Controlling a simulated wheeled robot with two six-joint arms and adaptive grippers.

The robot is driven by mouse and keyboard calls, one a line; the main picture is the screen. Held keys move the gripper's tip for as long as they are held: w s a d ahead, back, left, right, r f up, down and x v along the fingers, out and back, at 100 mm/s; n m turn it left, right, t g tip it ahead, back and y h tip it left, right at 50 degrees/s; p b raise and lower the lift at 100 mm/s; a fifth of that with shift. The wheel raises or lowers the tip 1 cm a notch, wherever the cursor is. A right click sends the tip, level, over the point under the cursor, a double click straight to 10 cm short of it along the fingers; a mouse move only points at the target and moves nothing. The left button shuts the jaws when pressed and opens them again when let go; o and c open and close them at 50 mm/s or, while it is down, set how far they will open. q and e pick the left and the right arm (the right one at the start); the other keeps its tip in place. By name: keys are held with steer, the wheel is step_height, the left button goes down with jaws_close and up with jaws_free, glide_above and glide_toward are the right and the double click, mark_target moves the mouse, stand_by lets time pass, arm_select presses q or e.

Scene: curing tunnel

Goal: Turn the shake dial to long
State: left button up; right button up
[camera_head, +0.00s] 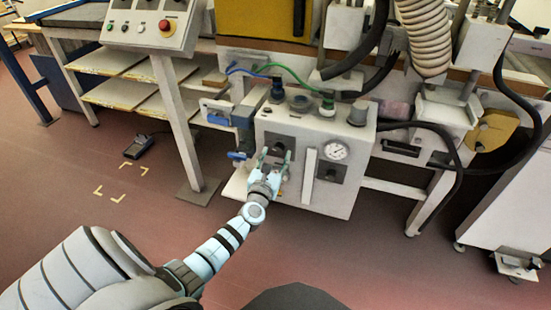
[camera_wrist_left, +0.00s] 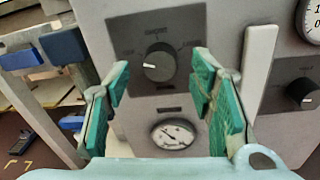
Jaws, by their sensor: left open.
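A round black dial (camera_wrist_left: 158,65) sits on a dark square plate on the front of a pale machine box (camera_head: 345,130). Its white mark points left, and the small lettering around it is hard to read. My left gripper (camera_head: 274,158) is in front of this plate, which it partly hides in the head view. In the left wrist view the green-padded fingers (camera_wrist_left: 160,105) are apart, with the dial beyond and between them, and nothing is held. A second black dial (camera_wrist_left: 302,92) on another dark plate is to the right; it also shows in the head view (camera_head: 331,172).
A small oval gauge (camera_wrist_left: 172,135) is below the first dial. A round gauge (camera_head: 336,150) is above the second dial, and a pale vertical bar (camera_head: 309,172) stands between the plates. A control panel with a red button (camera_head: 165,25) is at upper left. The floor at left is mostly clear.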

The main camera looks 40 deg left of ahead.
arm_select(q)
steer(key=shift+w+a, duration=0.2)
steer(key=shift+w, duration=0.45)
arm_select(e)
steer(key=shift+w+d+f, duration=0.15)
steer(key=shift+w+f, duration=0.1)
arm_select(q)
steer(key=shift+c, duration=0.6)
steer(key=shift+a, duration=0.15)
steer(key=c, duration=1)
steer(key=shift+c, duration=0.2)
